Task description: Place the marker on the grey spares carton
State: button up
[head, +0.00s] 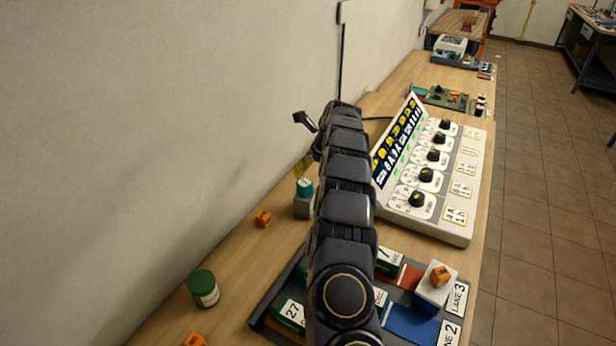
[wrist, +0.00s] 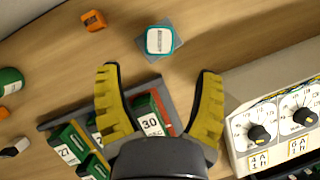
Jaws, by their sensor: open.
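A small grey carton (head: 303,208) stands on the wooden bench near the wall, with a teal, white-labelled item (head: 304,187) on top. In the wrist view the carton (wrist: 172,50) shows as a grey edge around the teal item (wrist: 160,40). Small orange blocks with dark marks lie about: one (head: 263,218) left of the carton, one (head: 195,340) at the bottom, one (head: 440,275) on a white box. I cannot tell for sure which item is the marker. My gripper (wrist: 160,76) is open and empty, its fingertips short of the carton in the wrist view; my arm mostly hides it in the head view.
A dark tray (head: 268,305) holds green numbered blocks and lane cards, partly behind my arm. A dial console (head: 440,226) stands at right. A green jar (head: 203,288) stands near the wall. Bare bench lies around the carton.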

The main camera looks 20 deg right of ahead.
jog(key=shift+v, duration=1.95)
jog(key=shift+s+a, duration=0.1)
jog(key=s+a+r+n+g+y, duration=0.1)
jog(key=s+a+r+n+g, duration=0.1)
jog(key=s+a+r+n, duration=0.55)
jog(key=s+a+r+n+g+y, duration=0.1)
jog(key=s+a+r+n, duration=0.5)
jog(key=s+n, duration=0.4)
jog(key=s+d+f+n+g+h, duration=0.1)
jog(key=s+n, duration=0.6)
jog(key=s, duration=0.9)
jog(key=s+d+f+n+g+h, duration=0.2)
jog(key=s+n, duration=0.6)
jog(key=s, duration=0.8)
jog(key=shift+f+h, duration=0.3)
